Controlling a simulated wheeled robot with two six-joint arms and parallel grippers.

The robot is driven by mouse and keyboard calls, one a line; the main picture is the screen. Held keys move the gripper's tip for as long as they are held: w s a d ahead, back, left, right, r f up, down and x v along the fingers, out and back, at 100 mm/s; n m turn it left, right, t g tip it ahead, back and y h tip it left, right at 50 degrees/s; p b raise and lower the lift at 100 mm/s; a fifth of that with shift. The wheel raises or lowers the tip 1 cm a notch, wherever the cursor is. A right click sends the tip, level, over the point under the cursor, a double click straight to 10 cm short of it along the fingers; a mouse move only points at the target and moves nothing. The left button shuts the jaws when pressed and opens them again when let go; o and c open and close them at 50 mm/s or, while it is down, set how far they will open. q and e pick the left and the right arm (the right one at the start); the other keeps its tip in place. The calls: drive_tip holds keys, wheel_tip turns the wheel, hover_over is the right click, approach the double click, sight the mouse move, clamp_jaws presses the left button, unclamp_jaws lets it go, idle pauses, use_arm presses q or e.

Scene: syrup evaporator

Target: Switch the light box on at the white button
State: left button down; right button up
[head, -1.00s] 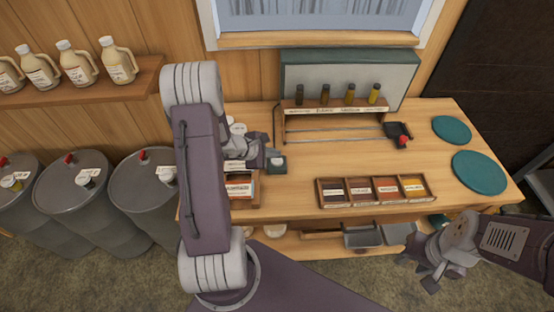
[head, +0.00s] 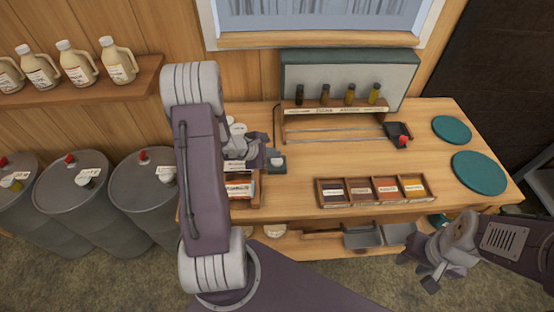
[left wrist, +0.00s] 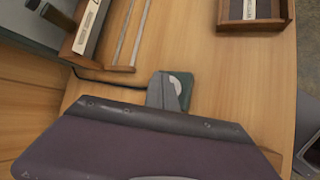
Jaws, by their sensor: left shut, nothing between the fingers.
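The light box (head: 348,78) stands at the back of the bench, its front panel pale grey. The white button (head: 277,161) is on a small dark green switch box (head: 277,169) on the bench, left of the light box's front. My left gripper (head: 262,155) is shut and empty, its tips right by the button. In the left wrist view the gripper tip (left wrist: 161,90) overlaps the left part of the button (left wrist: 175,82); whether it touches cannot be told. My right gripper (head: 418,271) is open and empty in front of the bench's right end.
Several small bottles (head: 350,96) stand on a rack before the light box. A cable (left wrist: 96,77) runs to the switch box. A divided tray (head: 372,191) and two teal discs (head: 479,173) lie to the right. The bench middle is clear.

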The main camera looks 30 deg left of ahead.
sight(274, 161)
use_arm(q)
drive_tip(key=shift+f+b, duration=0.45)
drive_tip(key=shift+b, duration=0.3)
drive_tip(key=shift+f+b, duration=0.3)
drive_tip(key=shift+b, duration=0.15)
idle(0.3)
drive_tip(key=shift+r+p, duration=0.4)
drive_tip(key=shift+r, duration=0.35)
wheel_tip(274, 161, up, 6)
drive_tip(key=p, duration=0.3)
drive_tip(key=shift+p, duration=0.35)
